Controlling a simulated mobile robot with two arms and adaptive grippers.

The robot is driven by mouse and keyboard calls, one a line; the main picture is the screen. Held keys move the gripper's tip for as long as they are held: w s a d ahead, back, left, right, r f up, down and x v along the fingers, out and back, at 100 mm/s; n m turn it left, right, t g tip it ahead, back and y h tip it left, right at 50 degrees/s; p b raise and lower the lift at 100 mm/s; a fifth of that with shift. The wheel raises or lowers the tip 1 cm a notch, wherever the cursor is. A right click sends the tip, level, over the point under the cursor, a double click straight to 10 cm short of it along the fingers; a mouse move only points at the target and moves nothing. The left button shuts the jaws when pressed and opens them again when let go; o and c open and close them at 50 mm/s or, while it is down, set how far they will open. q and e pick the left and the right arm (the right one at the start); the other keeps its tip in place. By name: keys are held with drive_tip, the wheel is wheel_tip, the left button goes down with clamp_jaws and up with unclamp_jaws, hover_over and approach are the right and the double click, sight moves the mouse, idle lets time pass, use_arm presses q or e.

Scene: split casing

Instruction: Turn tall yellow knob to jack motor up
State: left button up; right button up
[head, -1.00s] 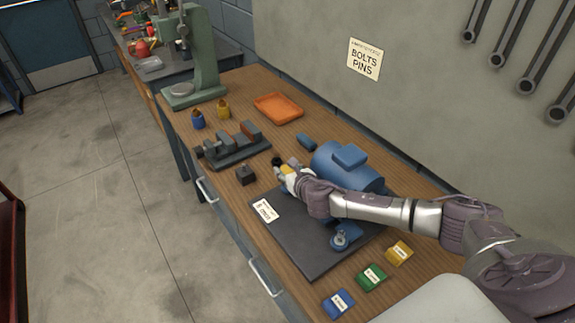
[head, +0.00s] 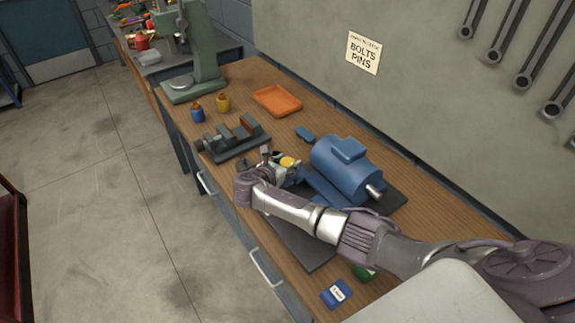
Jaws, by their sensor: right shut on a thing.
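The blue motor (head: 338,178) stands on a dark base plate (head: 393,199) on the wooden bench, its silver shaft pointing right. The yellow knob (head: 288,161) shows its round top just left of the motor. My right gripper (head: 283,166) is at the knob and shut on it, coming from the front with the wrist bent. The fingers hide the knob's lower part, and my forearm covers much of the plate. I cannot tell whether the motor is raised. My left gripper is not in view.
A blue box (head: 336,294) lies at the front edge; a green one (head: 363,273) is mostly covered by my arm. The wall bounds the right side.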

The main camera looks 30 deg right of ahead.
drive_tip(key=m+g+b, duration=0.1)
drive_tip(key=g+b, duration=0.1)
drive_tip(key=f+m+g+h+b, duration=0.1)
drive_tip(key=m+g+b, duration=0.1)
drive_tip(key=b, duration=0.1)
drive_tip(key=m+g+h+b, duration=0.1)
drive_tip(key=m+g+b, duration=0.1)
drive_tip(key=b, duration=0.1)
drive_tip(key=shift+s+a+f, duration=0.1)
drive_tip(key=shift+a+f, duration=0.1)
drive_tip(key=shift+f, duration=0.15)
drive_tip(key=shift+r+m, duration=0.25)
drive_tip(key=shift+m, duration=0.05)
drive_tip(key=shift+s+r, duration=0.1)
drive_tip(key=shift+r, duration=0.1)
drive_tip(key=shift+d, duration=0.1)
drive_tip(key=o, duration=1.2)
drive_tip(key=shift+d+r, duration=0.15)
drive_tip(key=shift+c, duration=0.2)
drive_tip(key=shift+a+r, duration=0.1)
drive_tip(key=shift+a, duration=0.1)
drive_tip(key=w+v, duration=0.1)
drive_tip(key=v, duration=1)
drive_tip(key=shift+s+a, duration=0.2)
drive_tip(key=shift+a, duration=0.1)
